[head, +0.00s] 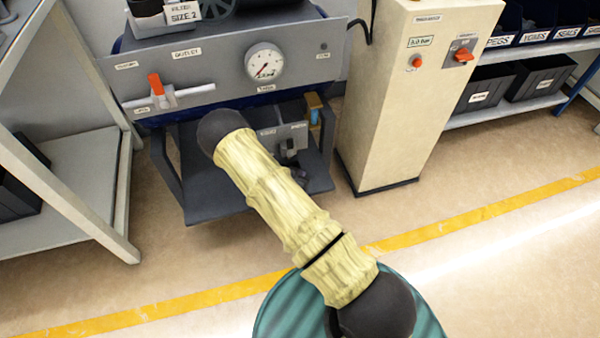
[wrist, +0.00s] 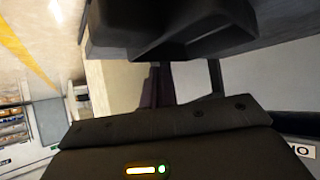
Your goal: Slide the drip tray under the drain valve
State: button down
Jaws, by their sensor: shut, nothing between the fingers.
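A valve with a red-orange handle (head: 156,88) is on the front of a grey machine in the head view, at the left of a pale pipe. Its small label is too blurred to read, so I cannot tell if it is the drain valve. A dark grey shelf (head: 212,200) lies low under the machine. I cannot single out the drip tray with certainty. My arm crosses in front and hides part of the shelf. In the wrist view my gripper (wrist: 161,84) is shut and empty. A dark ledge-like shape (wrist: 190,30) is close above it; I cannot tell whether they touch.
The machine front carries a round gauge (head: 264,63). A cream cabinet (head: 398,105) with a red knob stands to the right of it. A grey bench frame (head: 100,195) is at the left. Labelled bins (head: 480,92) are at upper right.

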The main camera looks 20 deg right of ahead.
jog(key=shift+w+d+r, duration=0.1)
jog(key=shift+w+r, duration=0.05)
jog(key=shift+r, duration=0.1)
jog(key=shift+r, duration=0.2)
jog(key=s+a+p, duration=0.4)
jog(key=s+a, duration=0.4)
jog(key=s, duration=0.1)
jog(key=shift+a+r, duration=0.15)
dwell(0.3)
